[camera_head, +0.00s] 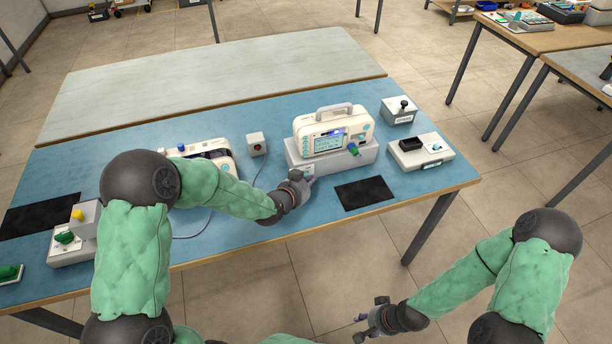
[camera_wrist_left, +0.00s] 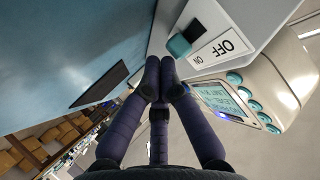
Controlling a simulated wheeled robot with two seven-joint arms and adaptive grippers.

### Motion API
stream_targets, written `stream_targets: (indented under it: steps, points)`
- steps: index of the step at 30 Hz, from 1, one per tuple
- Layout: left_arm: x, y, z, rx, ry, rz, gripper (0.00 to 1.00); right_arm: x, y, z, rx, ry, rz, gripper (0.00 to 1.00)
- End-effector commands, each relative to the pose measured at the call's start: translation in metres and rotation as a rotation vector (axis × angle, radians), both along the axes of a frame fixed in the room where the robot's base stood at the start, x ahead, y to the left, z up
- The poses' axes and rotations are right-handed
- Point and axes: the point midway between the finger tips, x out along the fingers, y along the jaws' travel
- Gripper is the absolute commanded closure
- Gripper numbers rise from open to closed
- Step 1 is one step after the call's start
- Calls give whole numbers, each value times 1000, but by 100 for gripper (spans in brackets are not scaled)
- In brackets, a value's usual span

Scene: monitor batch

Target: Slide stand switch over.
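The monitor (camera_head: 333,129), white with a screen and a top handle, stands on a pale grey stand (camera_head: 345,164) on the blue table. In the left wrist view, the stand (camera_wrist_left: 225,15) carries an OFF/ON label and a slide switch with a teal knob (camera_wrist_left: 180,46). The knob lies toward the ON end of the label. My left gripper (camera_head: 309,180) is at the stand's front left. In the left wrist view, its fingertips (camera_wrist_left: 160,78) are together, empty and just beside the knob; contact is unclear. My right gripper (camera_head: 361,327) is open and empty, off the table front.
A black mat (camera_head: 365,193) lies right of my left gripper. A tray-like device (camera_head: 421,151) and a joystick box (camera_head: 398,111) stand right of the monitor. A small red-button box (camera_head: 257,144) and another white device (camera_head: 200,153) stand left.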

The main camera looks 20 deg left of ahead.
Motion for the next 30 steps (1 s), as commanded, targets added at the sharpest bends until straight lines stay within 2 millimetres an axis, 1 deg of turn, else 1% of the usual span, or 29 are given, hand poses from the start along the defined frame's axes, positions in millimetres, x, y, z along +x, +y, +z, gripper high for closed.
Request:
stream_targets:
  steps: [30]
  points:
    - [-9, 15, 0, 0, -2, 3, 100, 0, 0, -2, 0, 0, 0, 60]
